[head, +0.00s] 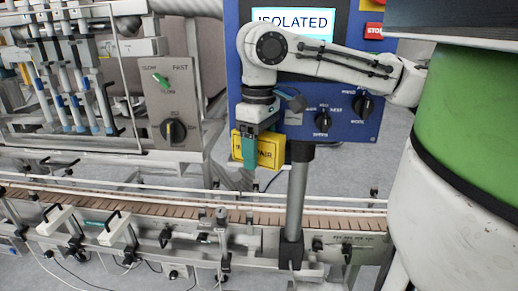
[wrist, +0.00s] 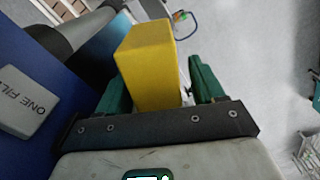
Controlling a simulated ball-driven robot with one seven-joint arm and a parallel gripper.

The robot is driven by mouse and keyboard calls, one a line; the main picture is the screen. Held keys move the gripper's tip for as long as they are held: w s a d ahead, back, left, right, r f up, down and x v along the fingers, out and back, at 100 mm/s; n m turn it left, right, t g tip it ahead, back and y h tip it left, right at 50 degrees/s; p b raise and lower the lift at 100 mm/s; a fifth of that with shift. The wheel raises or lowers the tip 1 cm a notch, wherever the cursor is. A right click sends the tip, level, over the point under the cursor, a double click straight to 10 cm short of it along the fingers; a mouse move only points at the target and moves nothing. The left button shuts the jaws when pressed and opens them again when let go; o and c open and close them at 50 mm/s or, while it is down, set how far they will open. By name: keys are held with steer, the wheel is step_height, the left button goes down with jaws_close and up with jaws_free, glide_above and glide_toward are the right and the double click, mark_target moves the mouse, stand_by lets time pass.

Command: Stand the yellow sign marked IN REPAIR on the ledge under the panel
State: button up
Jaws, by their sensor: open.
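The yellow sign (head: 267,152) is upright at the lower left edge of the blue panel (head: 345,122) in the head view. Its lettering is partly hidden behind my gripper (head: 249,152); "AIR" shows. In the wrist view the sign (wrist: 146,62) is a yellow block between the two green fingers of my gripper (wrist: 160,82). The fingers are open, with a gap between the sign and the right finger; the left finger is close to or touching it. The ledge is hidden behind the sign and gripper, so I cannot tell what the sign's underside rests on.
The panel has a screen reading ISOLATED (head: 293,21), a red stop button (head: 374,31) and dark knobs (head: 363,105). A grey post (head: 298,195) stands just right of the sign. A conveyor (head: 160,200) runs below, and a grey control box (head: 171,105) stands left.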

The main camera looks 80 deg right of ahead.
steer(key=shift+r, duration=0.1)
step_height(320, 180, up, 12)
steer(key=shift+r, duration=0.1)
stand_by(0.4)
stand_by(0.5)
